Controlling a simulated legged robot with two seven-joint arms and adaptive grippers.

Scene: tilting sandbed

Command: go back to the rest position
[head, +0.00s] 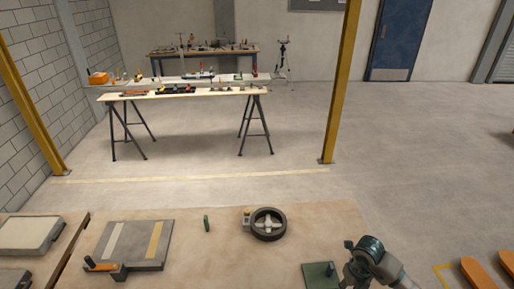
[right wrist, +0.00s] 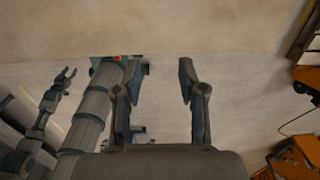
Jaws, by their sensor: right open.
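My right gripper (right wrist: 158,75) is open in the right wrist view, its two dark fingers apart with nothing between them. Plain floor and the pale board edge show past the fingers. In the head view, part of my right arm shows at the bottom right, next to a green plate (head: 320,274); its fingers cannot be made out there. In the right wrist view, another arm of mine shows at the left, with a small gripper (right wrist: 65,76) whose prongs look spread and empty. No left arm shows in the head view.
The near table (head: 185,212) bears a grey slab (head: 125,244) with two stripes, an orange-handled tool (head: 103,266), a small green piece (head: 206,223) and a black wheel (head: 268,224). A trestle table (head: 185,92) stands beyond, between yellow posts (head: 342,85). The floor between is clear.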

